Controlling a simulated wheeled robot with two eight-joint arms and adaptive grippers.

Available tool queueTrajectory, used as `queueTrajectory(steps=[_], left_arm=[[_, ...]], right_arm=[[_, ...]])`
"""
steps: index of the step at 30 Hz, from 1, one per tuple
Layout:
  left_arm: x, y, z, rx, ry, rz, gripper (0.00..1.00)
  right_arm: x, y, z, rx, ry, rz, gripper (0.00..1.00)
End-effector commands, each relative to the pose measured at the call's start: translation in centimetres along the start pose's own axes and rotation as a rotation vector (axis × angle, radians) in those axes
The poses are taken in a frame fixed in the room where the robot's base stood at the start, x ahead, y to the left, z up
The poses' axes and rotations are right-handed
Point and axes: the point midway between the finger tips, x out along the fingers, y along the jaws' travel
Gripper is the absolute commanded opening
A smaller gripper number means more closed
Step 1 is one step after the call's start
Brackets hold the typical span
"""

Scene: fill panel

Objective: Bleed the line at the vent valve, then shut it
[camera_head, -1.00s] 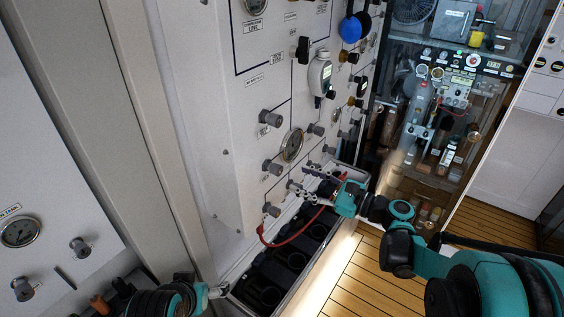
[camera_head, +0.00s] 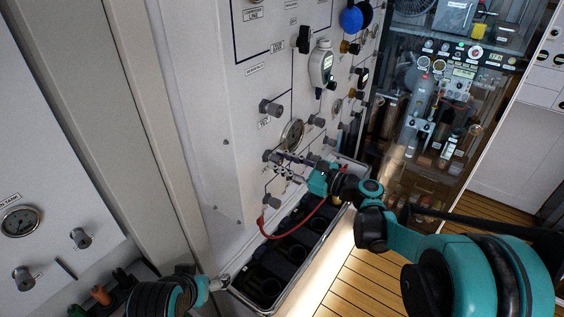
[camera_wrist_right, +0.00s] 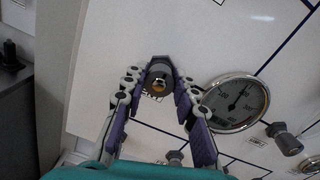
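A dark grey valve knob (camera_head: 269,156) sits on the white panel, left of and below a round gauge (camera_head: 292,134). In the right wrist view this knob (camera_wrist_right: 158,76) shows end-on between the fingertips. My right gripper (camera_head: 282,163) is open at the knob, fingers spread on either side; I cannot tell whether they touch it. Labels are too small or hidden to tell which knob is the vent valve. Other similar knobs are above (camera_head: 271,107), at right (camera_head: 317,121) and below (camera_head: 273,201). My left gripper (camera_head: 220,283) is low at the panel's foot; its fingers are unclear.
A red hose (camera_head: 278,236) hangs from the panel's lower part over an open dark tray (camera_head: 262,284). A handheld grey-green device (camera_head: 321,66) and a blue round knob (camera_head: 351,19) are higher up. The wooden floor (camera_head: 352,284) at right is clear.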

Motion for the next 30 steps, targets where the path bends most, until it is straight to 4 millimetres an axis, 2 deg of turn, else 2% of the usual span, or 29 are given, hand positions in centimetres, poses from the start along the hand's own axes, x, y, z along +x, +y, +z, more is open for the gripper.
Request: queueTrajectory(steps=[1, 2, 14, 20, 30], left_arm=[[0.00, 0.00, 0.00, 0.000, 0.000, 0.000, 0.79], [0.00, 0.00, 0.00, 0.000, 0.000, 0.000, 0.79], [0.02, 0.00, 0.01, 0.000, 0.000, 0.000, 0.79], [0.06, 0.00, 0.05, 0.000, 0.000, 0.000, 0.79], [0.14, 0.00, 0.10, 0.000, 0.000, 0.000, 0.79]], right_arm=[[0.00, 0.01, 0.00, 0.000, 0.000, 0.000, 0.07], [0.00, 0.01, 0.00, 0.000, 0.000, 0.000, 0.00], [0.01, 0.05, 0.00, -0.046, 0.002, 0.002, 0.00], [0.03, 0.09, 0.01, -0.160, 0.008, 0.003, 0.00], [0.02, 0.23, -0.02, -0.469, 0.024, 0.007, 0.00]])
